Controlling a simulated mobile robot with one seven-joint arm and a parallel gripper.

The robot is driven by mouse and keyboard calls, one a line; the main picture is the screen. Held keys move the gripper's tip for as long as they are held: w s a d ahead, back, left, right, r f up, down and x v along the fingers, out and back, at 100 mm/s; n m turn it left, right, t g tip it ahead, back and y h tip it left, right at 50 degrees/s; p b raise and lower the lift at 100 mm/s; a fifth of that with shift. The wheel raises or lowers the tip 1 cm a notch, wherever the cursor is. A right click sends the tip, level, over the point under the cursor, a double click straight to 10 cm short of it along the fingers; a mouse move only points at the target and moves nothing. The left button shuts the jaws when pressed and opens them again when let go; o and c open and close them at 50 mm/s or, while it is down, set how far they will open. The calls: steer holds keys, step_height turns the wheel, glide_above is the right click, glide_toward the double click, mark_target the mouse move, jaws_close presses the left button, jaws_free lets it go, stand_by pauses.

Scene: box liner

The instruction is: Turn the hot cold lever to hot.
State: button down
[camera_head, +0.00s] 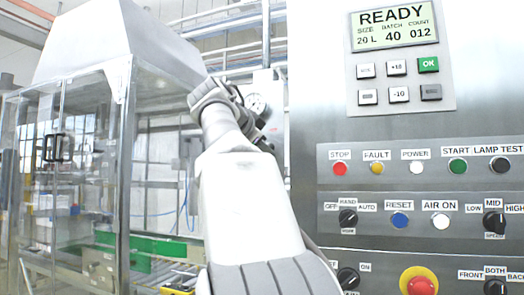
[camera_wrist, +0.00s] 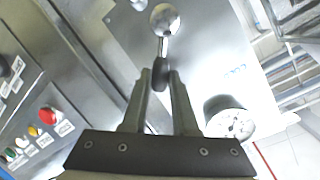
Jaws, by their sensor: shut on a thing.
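The hot cold lever (camera_wrist: 160,72) shows in the wrist view as a black grip on a short metal stem. The stem runs up to a shiny round metal hub (camera_wrist: 164,20). My gripper (camera_wrist: 161,76) is shut on the black grip, with one finger on each side of it. The lever sits in front of a pale metal plate (camera_wrist: 225,45) with small blue marking, too small to read. In the head view my arm hides the lever, and the fingertips cannot be made out.
A round gauge (camera_wrist: 230,122) sits close to the right of my gripper; it also shows in the head view (camera_head: 258,104). A control panel (camera_head: 410,155) with buttons and knobs stands at the right. A glass-walled machine (camera_head: 75,150) stands at the left.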

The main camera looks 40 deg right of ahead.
stand_by(0.4)
steer(key=c, duration=0.7)
jaws_free()
steer(key=v, duration=1.7)
steer(key=shift+s+a+r, duration=0.1)
steer(key=shift+a, duration=0.1)
